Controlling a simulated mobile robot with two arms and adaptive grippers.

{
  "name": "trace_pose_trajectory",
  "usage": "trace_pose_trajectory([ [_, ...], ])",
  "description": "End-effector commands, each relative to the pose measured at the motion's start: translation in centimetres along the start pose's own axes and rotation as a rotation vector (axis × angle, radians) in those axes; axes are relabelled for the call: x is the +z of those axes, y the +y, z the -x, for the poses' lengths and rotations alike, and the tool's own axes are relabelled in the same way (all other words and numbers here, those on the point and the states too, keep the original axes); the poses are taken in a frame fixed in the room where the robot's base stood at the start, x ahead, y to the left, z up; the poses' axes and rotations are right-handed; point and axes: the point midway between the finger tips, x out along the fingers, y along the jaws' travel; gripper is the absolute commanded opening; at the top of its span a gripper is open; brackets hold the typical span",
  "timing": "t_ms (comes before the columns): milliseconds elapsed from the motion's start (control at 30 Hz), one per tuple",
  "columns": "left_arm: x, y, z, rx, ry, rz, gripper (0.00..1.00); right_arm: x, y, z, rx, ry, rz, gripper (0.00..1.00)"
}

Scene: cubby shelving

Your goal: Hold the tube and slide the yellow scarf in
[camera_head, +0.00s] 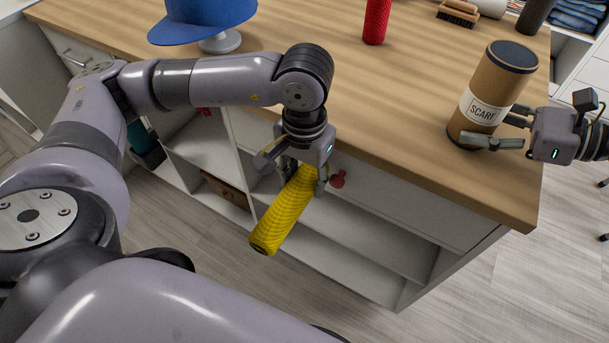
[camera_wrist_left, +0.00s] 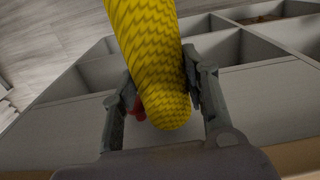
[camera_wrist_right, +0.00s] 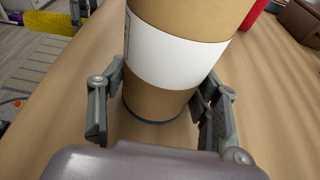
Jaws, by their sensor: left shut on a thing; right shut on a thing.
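The yellow scarf (camera_head: 284,212) is a rolled, patterned cylinder. My left gripper (camera_head: 293,178) is shut on it near its upper end, in front of the cubby unit and off the counter's front edge. It slants down to the left in the head view, and it fills the middle of the left wrist view (camera_wrist_left: 155,60). The brown cardboard tube (camera_head: 494,88), labelled SCARF, stands upright on the counter at the right, with a dark top and base. My right gripper (camera_head: 500,130) is shut around its lower part from the right; the right wrist view shows the fingers on both sides (camera_wrist_right: 165,100).
The wooden counter (camera_head: 400,120) is clear between the arms. A blue cap (camera_head: 203,18) on a stand, a red cylinder (camera_head: 376,20) and a brush (camera_head: 458,13) stand toward the back. Open cubbies (camera_head: 350,245) and a red knob (camera_head: 338,179) are below the counter's edge.

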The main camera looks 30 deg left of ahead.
Motion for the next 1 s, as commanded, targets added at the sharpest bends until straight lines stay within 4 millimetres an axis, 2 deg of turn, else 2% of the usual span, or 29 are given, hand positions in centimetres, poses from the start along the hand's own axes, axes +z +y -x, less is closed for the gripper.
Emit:
trace_pose_trajectory([
  [467,0.3,0.1,-0.1,0.0,0.003,-0.006,0.09,0.0,0.0,0.0,0.0,0.0,0.0,0.42],
  [567,1.4,0.2,-0.6,-0.001,0.012,-0.023,0.09,0.0,0.0,0.0,0.0,0.0,0.0,0.42],
  [933,7.4,1.3,-3.3,0.003,0.059,-0.127,0.09,0.0,0.0,0.0,0.0,0.0,0.0,0.42],
  [1000,6.9,2.2,-2.9,0.007,0.082,-0.153,0.09,0.0,0.0,0.0,0.0,0.0,0.0,0.42],
])
